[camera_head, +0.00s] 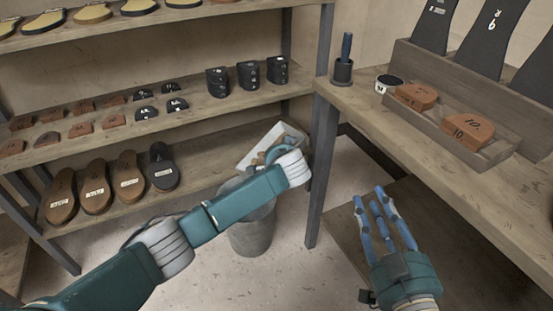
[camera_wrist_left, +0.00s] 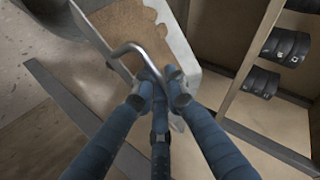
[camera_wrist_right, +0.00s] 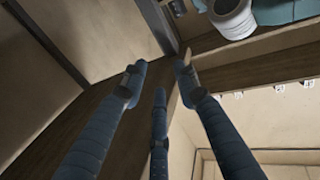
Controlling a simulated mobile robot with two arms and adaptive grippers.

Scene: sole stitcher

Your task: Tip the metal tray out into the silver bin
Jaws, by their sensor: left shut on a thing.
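The metal tray (camera_head: 293,132) is a pale, shallow box in the head view, held up beyond my left wrist. In the left wrist view the tray (camera_wrist_left: 182,48) holds brown, crumbly material, and a bent metal handle (camera_wrist_left: 125,48) stands at its near end. My left gripper (camera_wrist_left: 155,82) is shut on that handle; in the head view my wrist mostly hides it. The silver bin (camera_head: 252,238) stands on the floor below my left forearm, which hides part of its rim. My right gripper (camera_head: 374,205) is open and empty, with its fingers apart, right of the bench leg.
A shelf unit (camera_head: 215,105) with soles, blocks and black pieces stands at the left and back. A wooden bench (camera_head: 360,99) at the right bears a dark cup with a blue-handled tool, a small tin and brown blocks. Floor (camera_head: 200,272) is clear around the bin.

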